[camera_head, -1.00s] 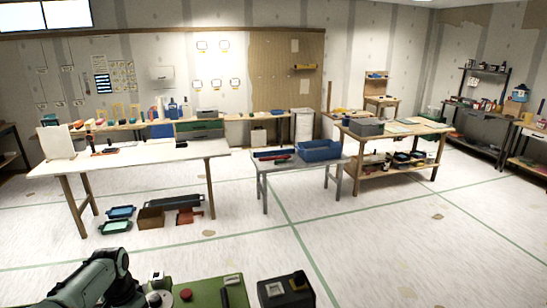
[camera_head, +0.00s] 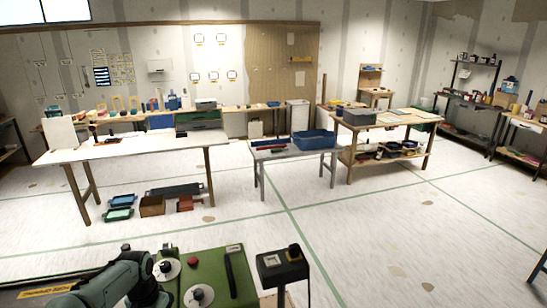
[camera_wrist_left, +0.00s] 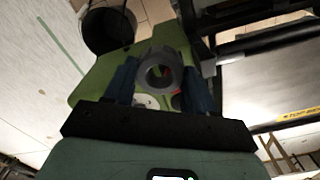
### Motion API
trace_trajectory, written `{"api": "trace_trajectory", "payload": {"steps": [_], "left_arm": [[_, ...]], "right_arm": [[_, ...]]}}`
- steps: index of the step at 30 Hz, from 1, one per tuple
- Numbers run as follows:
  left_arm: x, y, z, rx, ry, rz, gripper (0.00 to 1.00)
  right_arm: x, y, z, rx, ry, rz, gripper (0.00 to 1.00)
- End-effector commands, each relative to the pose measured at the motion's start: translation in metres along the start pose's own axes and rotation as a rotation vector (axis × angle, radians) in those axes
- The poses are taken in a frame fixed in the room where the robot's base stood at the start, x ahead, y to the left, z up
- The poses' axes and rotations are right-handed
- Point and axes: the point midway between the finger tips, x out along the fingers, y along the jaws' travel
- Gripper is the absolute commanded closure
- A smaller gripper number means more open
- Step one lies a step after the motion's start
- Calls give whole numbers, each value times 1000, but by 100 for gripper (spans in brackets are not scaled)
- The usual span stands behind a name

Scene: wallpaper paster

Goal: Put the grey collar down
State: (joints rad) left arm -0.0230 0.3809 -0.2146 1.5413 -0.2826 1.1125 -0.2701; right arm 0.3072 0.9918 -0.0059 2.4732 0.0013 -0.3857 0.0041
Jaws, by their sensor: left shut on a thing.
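In the left wrist view, the grey collar (camera_wrist_left: 160,72) is a thick ring with a round hole. It sits between the two blue fingers of my left gripper (camera_wrist_left: 161,85), which is shut on it. Beyond the collar is a green machine panel (camera_wrist_left: 85,88), with part of a white disc and something red showing near it. I cannot tell whether the collar touches the panel. In the head view my left arm comes in at the bottom left beside the green panel (camera_head: 222,262). The collar cannot be made out there. My right gripper is not in view.
A white table (camera_head: 135,150) and a grey table with a blue bin (camera_head: 313,140) stand farther off, across open floor.

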Motion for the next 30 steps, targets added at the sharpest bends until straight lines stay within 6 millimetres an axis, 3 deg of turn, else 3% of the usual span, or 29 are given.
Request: {"api": "trace_trajectory", "payload": {"steps": [6,12,16,24,30], "left_arm": [[36,74,-17,-93,-3,1,81],[62,124,-30,-179,-3,0,81],[64,131,-29,-198,2,-1,81],[64,137,7,-198,2,1,81],[65,137,8,-198,1,0,81]], "right_arm": [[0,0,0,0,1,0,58],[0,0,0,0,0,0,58],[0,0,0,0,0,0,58],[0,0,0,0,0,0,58],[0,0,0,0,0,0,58]]}}
